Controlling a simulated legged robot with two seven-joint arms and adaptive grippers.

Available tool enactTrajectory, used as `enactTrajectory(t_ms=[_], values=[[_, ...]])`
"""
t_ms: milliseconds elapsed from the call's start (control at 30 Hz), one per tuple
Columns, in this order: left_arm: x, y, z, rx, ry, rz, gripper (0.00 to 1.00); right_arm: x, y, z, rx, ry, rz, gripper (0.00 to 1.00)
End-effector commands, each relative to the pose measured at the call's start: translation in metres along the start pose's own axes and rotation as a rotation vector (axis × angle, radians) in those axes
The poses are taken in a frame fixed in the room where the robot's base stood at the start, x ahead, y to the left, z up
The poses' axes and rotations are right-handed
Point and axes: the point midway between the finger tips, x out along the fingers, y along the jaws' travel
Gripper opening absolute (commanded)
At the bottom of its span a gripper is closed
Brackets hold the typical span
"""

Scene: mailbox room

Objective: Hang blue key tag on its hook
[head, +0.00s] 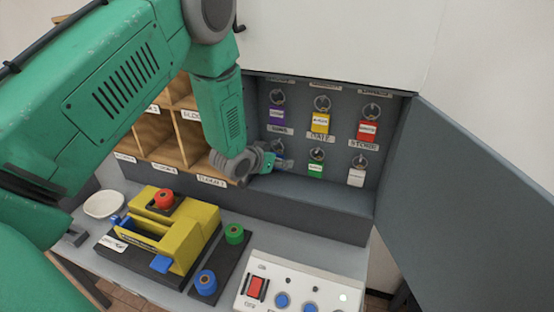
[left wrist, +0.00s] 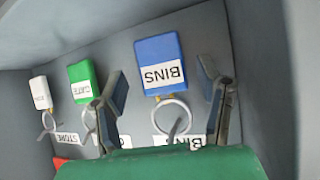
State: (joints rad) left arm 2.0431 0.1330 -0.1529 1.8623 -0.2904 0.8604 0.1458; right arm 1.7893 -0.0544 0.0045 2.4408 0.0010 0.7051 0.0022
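The blue key tag (left wrist: 160,62), marked BINS, shows upside down in the left wrist view. Its metal ring (left wrist: 172,118) lies against the back panel by the BINS label (left wrist: 196,142); I cannot clearly see the hook inside the ring. My left gripper (left wrist: 168,88) has its fingers spread, one on each side of the tag, with gaps to both. In the head view the left gripper (head: 270,158) reaches into the key cabinet's lower left spot and mostly hides the blue tag (head: 286,163). My right gripper is not in view.
Purple (head: 277,116), yellow (head: 320,123) and red tags (head: 367,130) hang above; green (head: 316,169) and white tags (head: 356,177) hang to the right. The cabinet door (head: 475,190) stands open at right. A yellow machine (head: 190,230) and a button panel (head: 300,286) occupy the counter.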

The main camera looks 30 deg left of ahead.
Motion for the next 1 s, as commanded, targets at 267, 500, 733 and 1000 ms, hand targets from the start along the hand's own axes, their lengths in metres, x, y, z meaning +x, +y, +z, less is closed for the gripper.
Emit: enactTrajectory(t_ms=[267, 500, 733, 1000], values=[[-0.001, 0.000, -0.001, 0.000, 0.001, 0.000, 0.60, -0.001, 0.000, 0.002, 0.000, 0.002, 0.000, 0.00], [-0.017, 0.001, -0.030, 0.000, 0.005, 0.000, 0.60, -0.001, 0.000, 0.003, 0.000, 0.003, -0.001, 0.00], [-0.040, 0.003, -0.067, 0.003, 0.003, -0.001, 0.60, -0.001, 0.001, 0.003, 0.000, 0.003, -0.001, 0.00], [-0.051, 0.001, -0.084, 0.001, -0.001, -0.001, 0.60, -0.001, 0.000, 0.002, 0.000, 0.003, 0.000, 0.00]])
